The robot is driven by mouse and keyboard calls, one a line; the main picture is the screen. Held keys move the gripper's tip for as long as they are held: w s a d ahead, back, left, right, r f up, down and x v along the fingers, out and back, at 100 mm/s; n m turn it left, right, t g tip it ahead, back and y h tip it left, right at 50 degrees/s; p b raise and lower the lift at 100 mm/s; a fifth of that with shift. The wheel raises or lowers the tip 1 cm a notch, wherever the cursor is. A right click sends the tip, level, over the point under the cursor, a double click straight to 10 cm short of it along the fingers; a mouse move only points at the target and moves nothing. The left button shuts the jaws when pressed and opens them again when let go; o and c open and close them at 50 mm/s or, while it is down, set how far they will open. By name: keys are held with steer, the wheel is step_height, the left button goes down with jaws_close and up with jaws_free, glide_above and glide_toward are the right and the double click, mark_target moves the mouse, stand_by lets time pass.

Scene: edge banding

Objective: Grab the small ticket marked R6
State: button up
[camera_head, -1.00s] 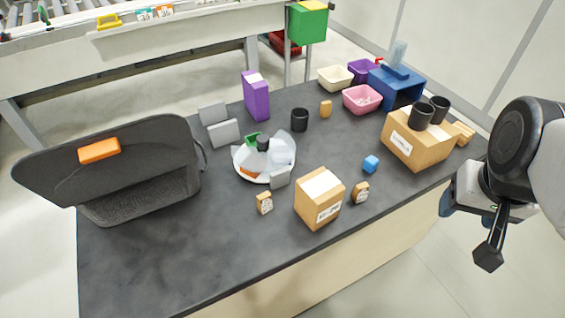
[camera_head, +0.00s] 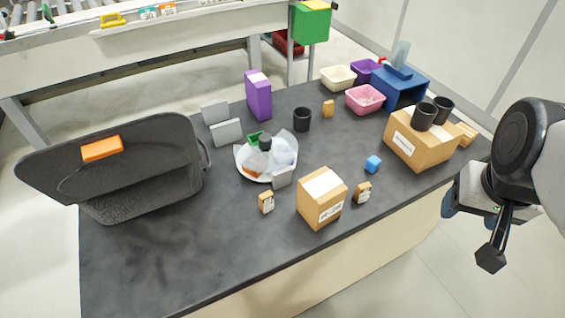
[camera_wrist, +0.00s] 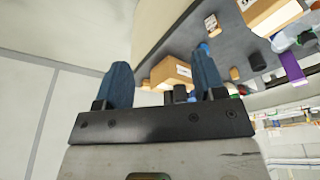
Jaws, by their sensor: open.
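Several small tan blocks stand on the dark table. Two bear white labels, one left of a carton (camera_head: 266,202) and one right of it (camera_head: 363,192); their print is too small to read, so I cannot tell which is R6. Two plain-looking tan blocks show farther back (camera_head: 328,108) and at the right end behind the large carton (camera_head: 467,131). My gripper (camera_head: 470,231) is open and empty, off the table's right front edge, apart from all the blocks. Its two blue fingers show spread in the wrist view (camera_wrist: 162,68), with a labelled tan block (camera_wrist: 211,25) beyond.
A labelled carton (camera_head: 321,205) stands between the two labelled blocks. A large carton (camera_head: 421,142) with black cups on top stands nearest my gripper. The front-left tabletop is clear.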

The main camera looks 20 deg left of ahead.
steer(key=shift+o, duration=0.2)
steer(key=shift+r, duration=0.1)
steer(key=w+v, duration=0.1)
steer(key=v, duration=0.4)
steer(key=w+a+n+t+y, duration=0.2)
steer(key=w+a+n+t, duration=0.8)
steer(key=n, duration=1.4)
steer(key=s+a+n+g+y, duration=0.2)
steer(key=a+n+y, duration=0.2)
steer(key=a+n, duration=0.75)
steer(key=s+a+n+g+y, duration=0.2)
steer(key=a+n+y, duration=0.3)
steer(key=a+n, duration=0.65)
glide_toward(266, 199)
steer(key=w+a+f, duration=0.1)
steer(key=a+f, duration=0.1)
steer(key=shift+w+f+m, duration=0.3)
steer(key=shift+w, duration=0.05)
steer(key=shift+a, duration=0.1)
